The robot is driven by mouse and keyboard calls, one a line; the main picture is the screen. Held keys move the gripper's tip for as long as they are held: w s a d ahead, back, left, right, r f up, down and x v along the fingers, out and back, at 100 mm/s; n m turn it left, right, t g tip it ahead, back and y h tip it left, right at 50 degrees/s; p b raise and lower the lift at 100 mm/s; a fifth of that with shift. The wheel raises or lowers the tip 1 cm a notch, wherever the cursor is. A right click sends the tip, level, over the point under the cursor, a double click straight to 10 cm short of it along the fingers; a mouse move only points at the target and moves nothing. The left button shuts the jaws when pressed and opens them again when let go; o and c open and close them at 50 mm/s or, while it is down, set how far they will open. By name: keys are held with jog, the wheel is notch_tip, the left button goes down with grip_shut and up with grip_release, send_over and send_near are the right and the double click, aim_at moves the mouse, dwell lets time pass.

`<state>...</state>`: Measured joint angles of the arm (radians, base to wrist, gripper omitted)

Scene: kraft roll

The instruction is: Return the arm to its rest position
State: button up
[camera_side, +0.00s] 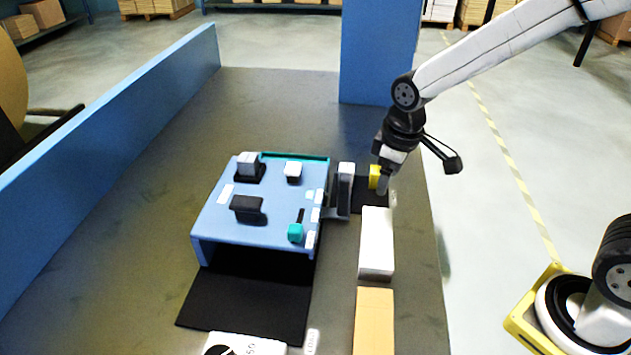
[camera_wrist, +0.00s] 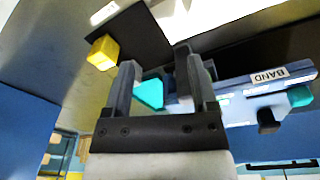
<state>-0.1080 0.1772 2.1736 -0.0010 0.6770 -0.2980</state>
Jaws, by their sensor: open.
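My gripper (camera_side: 382,186) is at the right side of the table, low beside a small yellow block (camera_side: 375,176) on a black pad. In the wrist view my gripper (camera_wrist: 160,75) has its two fingers apart. The yellow block (camera_wrist: 103,52) lies outside the fingers, left of the left one. A teal piece (camera_wrist: 150,95) shows between the fingers; it looks to be beyond them, not held. My arm reaches in from the upper right in the side view.
A blue machine (camera_side: 225,205) with dark, white and teal parts stands left of my gripper. A grey upright (camera_side: 345,185) stands close by. A white box (camera_side: 376,245) and a tan box (camera_side: 373,320) lie in front. A blue panel (camera_side: 380,50) rises behind.

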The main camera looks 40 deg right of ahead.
jog(key=s+d+f+m, duration=0.1)
jog(key=s, duration=0.1)
jog(key=s+d+f+m, duration=0.1)
jog(key=s+m, duration=0.1)
jog(key=s, duration=0.1)
jog(key=s+d+f+m+t, duration=0.1)
jog(key=s+d, duration=0.1)
jog(key=s, duration=0.1)
jog(key=shift+s+f+m, duration=0.25)
jog(key=shift+f+m, duration=0.05)
jog(key=shift+f, duration=0.05)
